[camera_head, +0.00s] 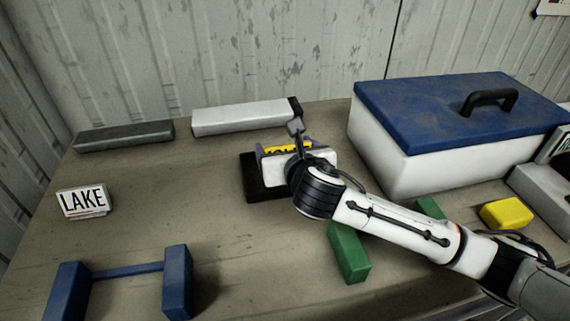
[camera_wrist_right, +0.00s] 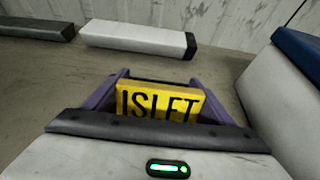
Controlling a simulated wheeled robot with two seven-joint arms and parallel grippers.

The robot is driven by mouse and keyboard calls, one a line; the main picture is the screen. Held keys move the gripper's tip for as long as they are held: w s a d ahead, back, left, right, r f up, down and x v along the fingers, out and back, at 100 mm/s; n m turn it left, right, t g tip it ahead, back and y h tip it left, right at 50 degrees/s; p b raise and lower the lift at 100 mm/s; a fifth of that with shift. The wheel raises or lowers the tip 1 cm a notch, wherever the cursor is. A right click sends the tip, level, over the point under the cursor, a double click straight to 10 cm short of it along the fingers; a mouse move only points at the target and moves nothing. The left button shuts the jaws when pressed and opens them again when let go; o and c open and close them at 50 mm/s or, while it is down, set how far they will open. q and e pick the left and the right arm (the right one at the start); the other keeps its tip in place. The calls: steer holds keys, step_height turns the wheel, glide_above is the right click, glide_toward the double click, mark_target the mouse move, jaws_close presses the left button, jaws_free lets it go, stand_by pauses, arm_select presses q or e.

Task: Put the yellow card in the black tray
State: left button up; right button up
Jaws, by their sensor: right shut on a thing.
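The yellow card (camera_head: 290,149) with black lettering is between the fingers of my right gripper (camera_head: 284,150). In the right wrist view the card (camera_wrist_right: 160,103) reads ISLET and stands between the two purple fingers of the gripper (camera_wrist_right: 157,95), which is shut on it. The black tray (camera_head: 250,183) lies on the table, under and to the left of the gripper in the head view. The gripper and wrist hide much of the tray. I cannot tell whether the card touches the tray. My left gripper is not in view.
A white LAKE sign (camera_head: 83,202) stands at left. A blue frame (camera_head: 176,282) is at the front left. Green block (camera_head: 348,252) and yellow block (camera_head: 506,213) lie around my right arm. A blue-lidded white cooler (camera_head: 430,160) stands right. White bar (camera_head: 240,118) and dark bar (camera_head: 125,135) lie behind.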

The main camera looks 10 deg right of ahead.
step_height(320, 180, down, 4)
steer(key=shift+f+b, duration=0.1)
steer(key=shift+b, duration=0.2)
steer(key=o, duration=1.1)
steer(key=shift+f, duration=0.1)
steer(key=shift+c, duration=0.2)
steer(key=shift+s+r, duration=0.2)
steer(key=shift+r, duration=0.05)
steer(key=p+v, duration=0.1)
steer(key=v, duration=1)
steer(key=shift+s, duration=0.3)
